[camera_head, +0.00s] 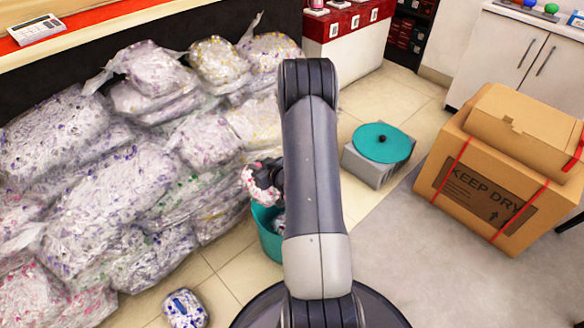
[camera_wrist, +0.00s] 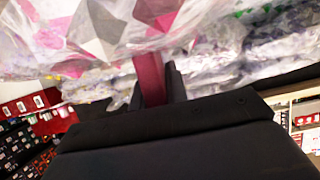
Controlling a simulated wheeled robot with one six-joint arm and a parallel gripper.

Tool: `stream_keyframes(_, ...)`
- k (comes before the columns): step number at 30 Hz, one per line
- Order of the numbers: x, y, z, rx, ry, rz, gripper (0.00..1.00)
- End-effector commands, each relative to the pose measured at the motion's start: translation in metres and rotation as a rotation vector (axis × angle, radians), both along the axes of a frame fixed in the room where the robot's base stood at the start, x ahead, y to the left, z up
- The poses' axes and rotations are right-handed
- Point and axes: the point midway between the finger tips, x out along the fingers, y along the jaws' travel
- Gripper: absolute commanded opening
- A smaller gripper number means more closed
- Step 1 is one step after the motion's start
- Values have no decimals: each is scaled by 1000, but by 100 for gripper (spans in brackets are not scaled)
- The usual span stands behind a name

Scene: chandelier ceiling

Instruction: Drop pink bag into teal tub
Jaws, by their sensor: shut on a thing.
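A clear bag with pink and grey pieces (camera_head: 262,188) is held in my gripper (camera_head: 277,174), which is partly hidden behind my arm. In the wrist view the pink bag (camera_wrist: 105,30) fills the upper left, close to the camera, and a dark finger of my gripper (camera_wrist: 160,82) shows at its lower edge. The teal tub (camera_head: 268,240) stands on the floor just below the bag, partly hidden by my arm. The bag appears above the tub's rim. Something pale and bagged (camera_head: 279,224) shows inside the tub.
Many filled clear bags (camera_head: 130,150) are piled on the left. Another small bag with blue pieces (camera_head: 185,308) lies on the floor at the front. A grey box with a teal round lid (camera_head: 383,143) and a large cardboard box (camera_head: 490,185) stand on the right.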

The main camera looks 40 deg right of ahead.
Motion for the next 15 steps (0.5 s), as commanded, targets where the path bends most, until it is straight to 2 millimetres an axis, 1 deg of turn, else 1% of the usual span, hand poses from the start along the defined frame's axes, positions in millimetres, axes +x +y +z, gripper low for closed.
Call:
stream_keyframes(1,-8,-23,-6,2,2,-5,0)
stream_keyframes(3,-18,-44,-18,2,1,2,0)
stream_keyframes(6,-33,-68,-32,2,1,13,0)
stream_keyframes(9,-44,-83,-43,2,-1,22,0)
stream_keyframes(12,-52,-90,-49,0,-1,29,0)
stream_keyframes(15,-54,-93,-54,-1,-1,33,0)
